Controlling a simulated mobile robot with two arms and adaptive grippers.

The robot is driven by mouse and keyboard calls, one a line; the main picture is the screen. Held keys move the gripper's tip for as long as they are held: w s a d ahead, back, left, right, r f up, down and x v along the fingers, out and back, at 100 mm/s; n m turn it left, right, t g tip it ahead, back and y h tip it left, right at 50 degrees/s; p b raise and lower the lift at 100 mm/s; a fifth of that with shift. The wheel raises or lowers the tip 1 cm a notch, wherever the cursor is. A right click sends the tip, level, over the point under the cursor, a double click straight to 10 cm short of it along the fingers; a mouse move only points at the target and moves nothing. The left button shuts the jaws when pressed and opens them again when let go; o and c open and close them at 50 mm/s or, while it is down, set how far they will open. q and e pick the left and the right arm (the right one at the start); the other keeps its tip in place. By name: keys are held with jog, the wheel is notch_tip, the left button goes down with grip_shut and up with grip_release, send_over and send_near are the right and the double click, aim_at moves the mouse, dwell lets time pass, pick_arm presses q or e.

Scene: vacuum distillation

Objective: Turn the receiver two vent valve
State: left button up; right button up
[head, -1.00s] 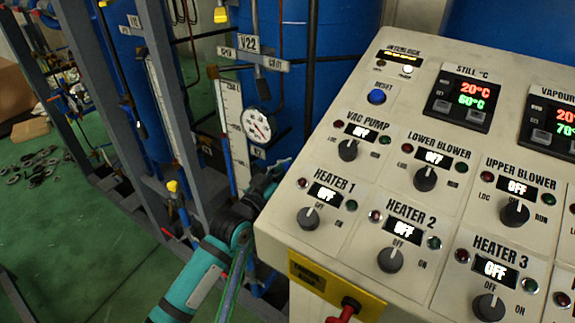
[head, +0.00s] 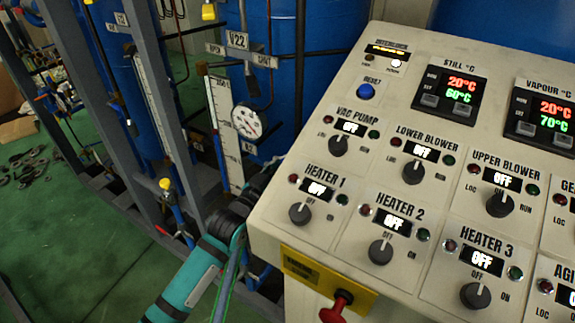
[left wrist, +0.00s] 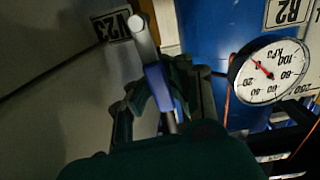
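In the left wrist view, a valve handle with a pale rounded end and a blue part (left wrist: 158,84) stands between the dark fingers of my left gripper (left wrist: 163,88). A V23 label (left wrist: 115,25) is behind it on the left. A blue tank with an R2 label (left wrist: 290,12) is on the right. I cannot tell whether the fingers touch the handle. In the head view, my left arm reaches in from below; its gripper is hidden behind the control panel's left edge. My right gripper is in neither view.
The control panel (head: 322,236) with its knobs fills the right of the head view, close beside my left arm. Grey frame posts (head: 172,110) stand left. Green floor (head: 85,245) is open at lower left.

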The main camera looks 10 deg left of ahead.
pick_arm(q)
jog(key=o, duration=0.4)
jog(key=shift+s+a+f, duration=0.1)
jog(key=shift+s+a, duration=0.15)
jog(key=shift+s, duration=0.2)
jog(key=shift+o, duration=1.2)
jog(key=shift+w+d, duration=0.1)
jog(key=shift+w, duration=0.05)
jog(key=v, duration=1.2)
